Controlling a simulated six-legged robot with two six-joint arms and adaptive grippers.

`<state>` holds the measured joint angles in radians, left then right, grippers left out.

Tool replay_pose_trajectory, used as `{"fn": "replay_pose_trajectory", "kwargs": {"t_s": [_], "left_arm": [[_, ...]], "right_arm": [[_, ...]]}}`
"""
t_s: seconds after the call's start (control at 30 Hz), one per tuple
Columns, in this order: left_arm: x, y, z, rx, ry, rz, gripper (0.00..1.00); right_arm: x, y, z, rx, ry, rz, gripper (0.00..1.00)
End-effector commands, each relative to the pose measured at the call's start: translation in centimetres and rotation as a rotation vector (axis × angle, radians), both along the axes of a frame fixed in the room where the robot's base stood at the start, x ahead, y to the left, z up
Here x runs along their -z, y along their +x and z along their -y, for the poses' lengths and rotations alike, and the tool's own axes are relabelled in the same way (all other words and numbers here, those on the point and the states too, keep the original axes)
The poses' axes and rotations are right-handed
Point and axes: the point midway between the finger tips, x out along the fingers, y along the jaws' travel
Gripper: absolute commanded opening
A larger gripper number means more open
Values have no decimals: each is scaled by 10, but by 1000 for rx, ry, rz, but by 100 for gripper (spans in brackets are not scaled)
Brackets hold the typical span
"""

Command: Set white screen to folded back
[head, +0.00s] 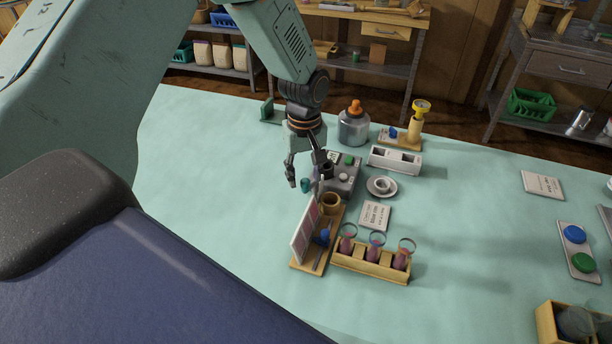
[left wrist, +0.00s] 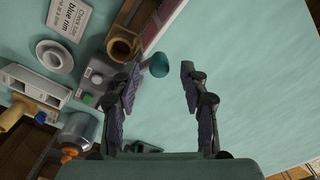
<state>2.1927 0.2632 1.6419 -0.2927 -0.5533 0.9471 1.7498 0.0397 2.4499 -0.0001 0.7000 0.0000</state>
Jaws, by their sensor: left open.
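The white screen (head: 303,234) is a thin panel with pinkish patches, standing tilted on a wooden base (head: 327,246) with a blue knob (head: 321,237) beside it. Part of the panel shows at the top of the left wrist view (left wrist: 160,20). My left gripper (head: 305,180) points down, open, above the table just behind the screen, apart from it. In the left wrist view its fingers (left wrist: 160,86) are spread. A small teal object (left wrist: 158,65) shows beyond and between the fingertips; I cannot tell how far below it is. My right gripper is not in view.
A wooden rack with several jars (head: 372,263) stands right of the screen. A wooden cup (head: 331,202) and a grey box with a green button (head: 344,177) stand close to the gripper. A bottle (head: 353,127) is farther back. The table left of the screen is clear.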

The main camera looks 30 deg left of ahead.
Motion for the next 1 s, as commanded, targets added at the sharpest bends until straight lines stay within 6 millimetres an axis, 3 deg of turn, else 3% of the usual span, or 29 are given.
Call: {"fn": "replay_pose_trajectory", "kwargs": {"t_s": [0.4, 0.9, 1.0], "left_arm": [[9, 1, 2, 3, 0, 0, 45], [9, 1, 2, 2, 0, 0, 2], [9, 1, 2, 3, 1, 1, 0]], "right_arm": [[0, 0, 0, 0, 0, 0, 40], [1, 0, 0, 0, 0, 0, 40], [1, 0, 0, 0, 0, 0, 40]]}}
